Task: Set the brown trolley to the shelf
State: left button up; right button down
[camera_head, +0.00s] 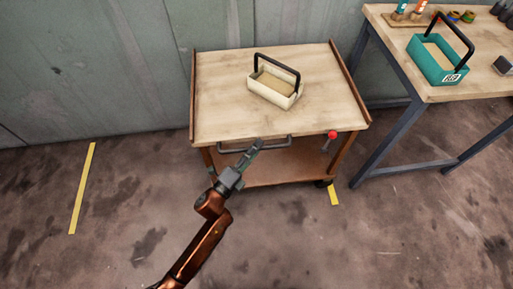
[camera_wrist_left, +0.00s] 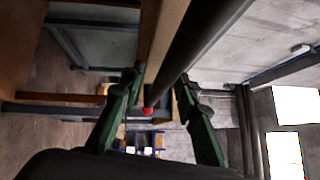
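The brown trolley (camera_head: 270,100) stands against the wall in the head view, with a light wooden top and rust-brown sides. A grey bar handle (camera_head: 278,144) runs along its front edge, and a red-knobbed lever (camera_head: 332,135) sits to the right of it. My left gripper (camera_head: 254,148) is at the front edge, by the handle's middle. In the left wrist view my left gripper (camera_wrist_left: 160,105) has its green fingers spread, with the dark handle bar (camera_wrist_left: 200,40) running in between them; I cannot tell whether they touch it. My right gripper is out of view.
A cream tote (camera_head: 273,87) with a black handle stands on the trolley top. A workbench (camera_head: 440,92) with a teal tote (camera_head: 437,66) is close on the right. Yellow floor marks (camera_head: 83,188) lie left and right. Open floor is in front.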

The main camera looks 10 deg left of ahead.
pick_arm(q)
jog(key=shift+c, duration=0.3)
grip_shut()
dwell(0.4)
